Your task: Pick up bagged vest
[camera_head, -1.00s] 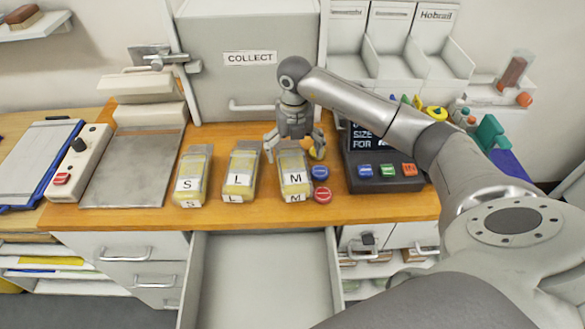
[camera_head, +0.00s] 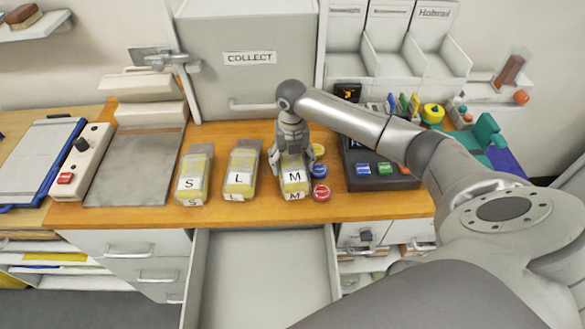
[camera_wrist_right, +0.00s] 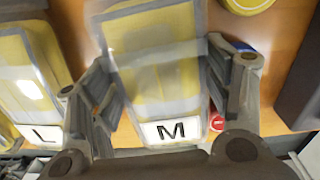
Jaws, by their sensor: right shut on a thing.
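Three bagged yellow vests stand in a row on the wooden counter, marked S (camera_head: 192,176), L (camera_head: 241,173) and M (camera_head: 294,181). My right gripper (camera_head: 291,163) is shut on the M bag, one finger on each side of it. In the right wrist view the M bag (camera_wrist_right: 158,65) fills the space between the fingers, its label toward the palm. The L bag (camera_wrist_right: 28,75) lies to its left there. The M bag still appears to be at counter level. My left gripper is not in view.
Blue (camera_head: 320,169) and red (camera_head: 321,192) round buttons sit close to the right of the M bag. A dark button console (camera_head: 380,184) stands further right. An open drawer (camera_head: 262,265) is below the counter front. A grey COLLECT cabinet (camera_head: 245,90) stands behind.

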